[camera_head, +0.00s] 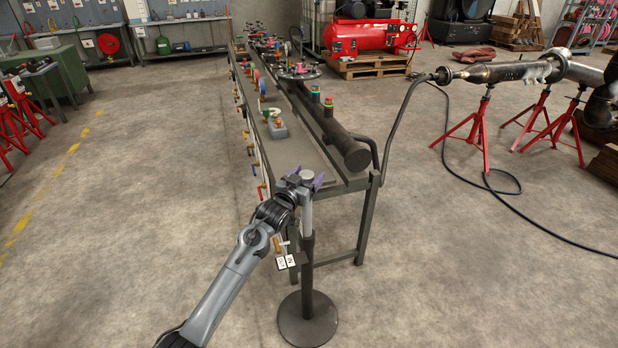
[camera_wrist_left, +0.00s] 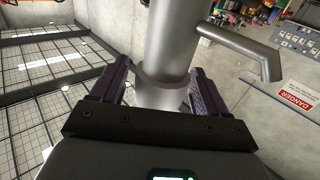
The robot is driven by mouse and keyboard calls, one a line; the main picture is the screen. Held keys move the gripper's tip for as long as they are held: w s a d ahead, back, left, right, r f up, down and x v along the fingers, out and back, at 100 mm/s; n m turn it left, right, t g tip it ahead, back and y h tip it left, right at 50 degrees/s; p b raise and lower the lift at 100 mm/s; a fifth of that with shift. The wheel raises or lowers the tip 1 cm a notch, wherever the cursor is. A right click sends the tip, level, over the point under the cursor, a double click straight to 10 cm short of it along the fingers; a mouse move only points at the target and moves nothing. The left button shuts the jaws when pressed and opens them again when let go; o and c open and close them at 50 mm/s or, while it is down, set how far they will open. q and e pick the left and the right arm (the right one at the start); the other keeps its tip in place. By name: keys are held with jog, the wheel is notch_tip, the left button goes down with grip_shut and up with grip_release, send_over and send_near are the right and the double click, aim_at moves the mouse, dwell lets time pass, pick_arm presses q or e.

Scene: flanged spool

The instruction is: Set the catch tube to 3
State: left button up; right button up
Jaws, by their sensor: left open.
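A stand with a round dark base (camera_head: 307,320) and a dark pole (camera_head: 307,262) stands on the floor at the front end of the bench. A light grey tube (camera_head: 306,217) rises from the pole; I take it for the catch tube. In the left wrist view the grey metal tube (camera_wrist_left: 172,40) has a darker collar and a bent side spout (camera_wrist_left: 245,48). My left gripper (camera_head: 306,179) is at the tube's upper part, open, with its purple fingers on either side of it and gaps showing. White tags (camera_head: 286,262) hang beside the pole; their marks are too small to read surely.
The long green bench (camera_head: 335,201) stands just behind the stand, with a dark pipe (camera_head: 345,148) and several valves along it.

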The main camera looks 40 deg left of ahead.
pick_arm(q)
jog(key=shift+w+a, duration=0.1)
jog(key=shift+w, duration=0.45)
pick_arm(e)
jog(key=shift+f, duration=0.2)
jog(key=shift+d, duration=0.1)
pick_arm(q)
grip_shut()
notch_tip(320, 180, up, 15)
jog(key=p, duration=1.3)
pick_arm(e)
notch_tip(320, 180, up, 14)
jog(key=shift+f, duration=0.2)
pick_arm(q)
jog(key=shift+r, duration=0.1)
jog(key=shift+c, duration=0.3)
grip_release()
jog(key=shift+o, duration=0.3)
jog(key=shift+f, duration=0.25)
jog(key=shift+s, duration=0.2)
